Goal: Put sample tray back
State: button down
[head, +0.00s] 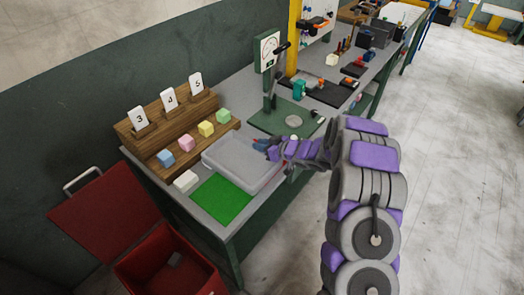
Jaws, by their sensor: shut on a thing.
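The sample tray (236,163) is a grey, shallow rectangular tray on the workbench, just in front of a stepped wooden rack. It lies partly over or right beside the green mat (222,200); whether it touches the bench or hovers slightly I cannot tell. My gripper (264,145) is at the tray's right edge, shut on it. The fingertips are small in the picture and the exact grip is partly hidden by my wrist.
The wooden rack (148,131) holds coloured foam cubes and number cards. A white block (186,181) lies left of the tray. A press with a dial (269,48) stands behind my gripper. An open red bin (172,262) stands at the bench's front left.

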aim_at(263, 154)
jog(key=shift+w+a, duration=0.25)
jog(key=shift+a, duration=0.2)
jog(key=shift+a+f, duration=0.25)
jog(key=shift+a, duration=0.05)
notch_tip(263, 154, down, 3)
jog(key=shift+d+f+b, duration=0.1)
jog(key=shift+d+b, duration=0.05)
jog(key=shift+b, duration=0.3)
jog(key=shift+d, duration=0.6)
jog(key=shift+a+f, duration=0.4)
jog(key=shift+a, duration=0.2)
jog(key=shift+f, duration=0.2)
jog(key=c, duration=1.1)
grip_release()
jog(key=shift+d+r, duration=0.1)
jog(key=shift+d, duration=0.35)
jog(key=shift+c, duration=0.2)
jog(key=shift+o, duration=0.6)
jog(key=shift+a, duration=0.15)
jog(key=shift+a+r, duration=0.15)
jog(key=shift+a, duration=0.1)
jog(key=shift+r, duration=0.35)
jog(key=p+v, duration=0.1)
jog(key=v, duration=1)
jog(key=shift+w+d, duration=0.1)
jog(key=shift+w, duration=0.05)
jog(key=shift+s+d+r, duration=0.25)
jog(key=shift+s+d, duration=0.1)
jog(key=shift+s, duration=0.1)
